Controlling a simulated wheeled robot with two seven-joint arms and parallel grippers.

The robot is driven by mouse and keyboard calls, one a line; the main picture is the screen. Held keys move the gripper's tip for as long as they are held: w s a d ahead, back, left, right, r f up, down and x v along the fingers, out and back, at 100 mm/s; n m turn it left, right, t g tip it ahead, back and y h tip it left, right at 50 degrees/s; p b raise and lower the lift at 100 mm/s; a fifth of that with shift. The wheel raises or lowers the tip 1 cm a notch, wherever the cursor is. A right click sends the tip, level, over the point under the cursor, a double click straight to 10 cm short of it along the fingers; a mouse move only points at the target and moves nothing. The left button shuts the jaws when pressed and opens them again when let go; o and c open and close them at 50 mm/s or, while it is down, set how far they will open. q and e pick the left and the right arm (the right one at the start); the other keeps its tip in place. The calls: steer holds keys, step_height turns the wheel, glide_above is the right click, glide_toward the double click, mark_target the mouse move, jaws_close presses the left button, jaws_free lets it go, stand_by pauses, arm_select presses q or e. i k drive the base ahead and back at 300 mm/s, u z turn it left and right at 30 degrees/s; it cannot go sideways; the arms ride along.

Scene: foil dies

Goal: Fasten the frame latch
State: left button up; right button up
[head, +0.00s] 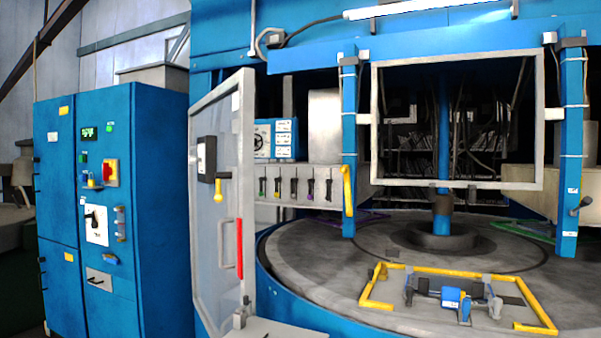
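A grey square frame (457,185) stands upright between two blue posts of the machine. A yellow lever (348,190) hangs at its lower left by the left post, and a dark lever with a grey end (582,205) sits on the right post. At the left, a hinged clear door with a grey frame (195,210) stands swung out. It carries a black latch box with a yellow handle (218,188) and a red upright bar (239,248). I cannot tell which of these is the frame latch or whether it is fastened. Neither gripper is in view.
A yellow bracket frame (376,296) with a blue clamp block (455,298) lies on the round grey table (310,265). A blue control cabinet (150,220) stands at the left. A row of small coloured levers (293,187) is behind the door.

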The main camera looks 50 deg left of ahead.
mark_target(344, 169)
steer(key=k, duration=0.4)
steer(key=u, duration=1)
